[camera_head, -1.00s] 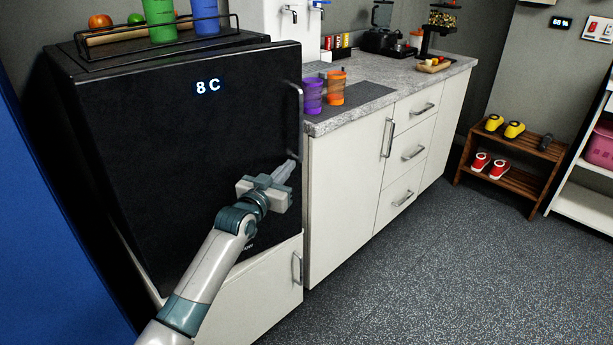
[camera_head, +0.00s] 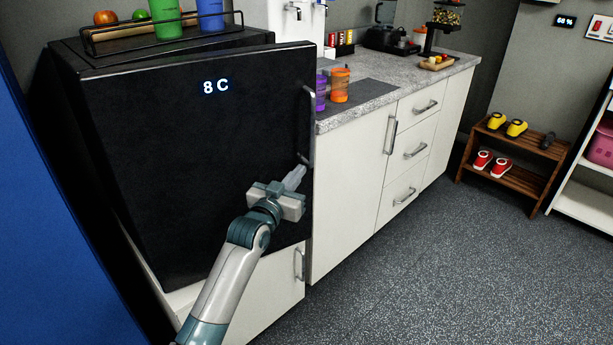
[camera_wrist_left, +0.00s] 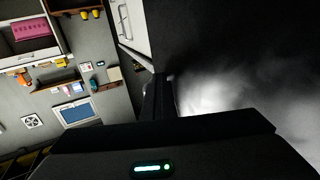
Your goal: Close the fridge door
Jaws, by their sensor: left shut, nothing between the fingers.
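The black fridge door (camera_head: 170,150) has an "8 C" display and a vertical handle (camera_head: 309,125) along its right edge. The door stands proud of the fridge body (camera_head: 135,60) at the top right, so it looks ajar; the exact angle is hard to tell. My left gripper (camera_head: 298,175) is shut and empty, its tips at the door's outer face near the handle's lower end. Contact is not clear. In the left wrist view, a dark surface with a pale glow (camera_wrist_left: 220,98) fills the right, close to my fingers (camera_wrist_left: 162,98). My right gripper is not in view.
A rack with green and blue cups (camera_head: 165,20) sits on the fridge. A white cabinet (camera_head: 260,290) is underneath. The counter (camera_head: 420,70) with purple and orange cups adjoins at right. A blue panel (camera_head: 50,230) stands at left. The floor (camera_head: 420,290) in front is clear.

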